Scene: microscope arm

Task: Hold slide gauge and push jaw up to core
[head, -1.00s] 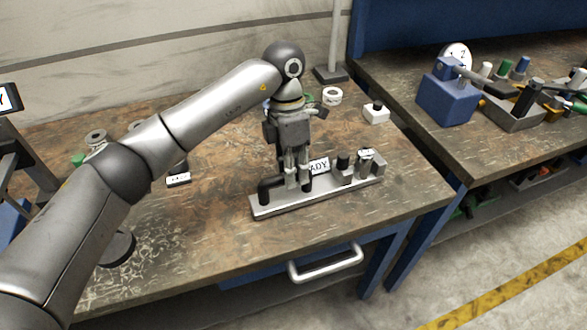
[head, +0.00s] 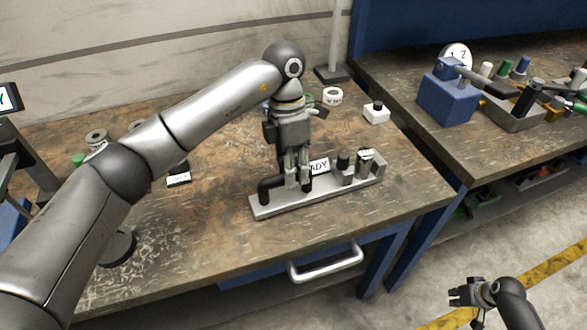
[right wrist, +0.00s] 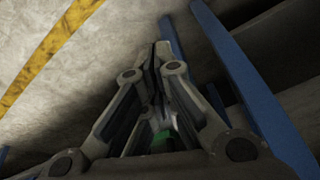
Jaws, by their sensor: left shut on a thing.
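The slide gauge (head: 325,198) is a long light-grey bar lying on the wooden bench, with a black bow handle (head: 264,191) at its left end. Grey blocks and a dark cylindrical part (head: 343,162) stand along its right half; I cannot tell which is the jaw and which the core. My left gripper (head: 298,186) points down and is shut on the handle, partly hiding it. My right gripper (head: 456,294) is over the floor at the lower right, away from the bench. In the right wrist view its fingers (right wrist: 157,55) run close together; I cannot tell whether they are shut.
A blue dial device (head: 447,98) stands on the right bench. A drawer handle (head: 326,263) juts from the bench front.

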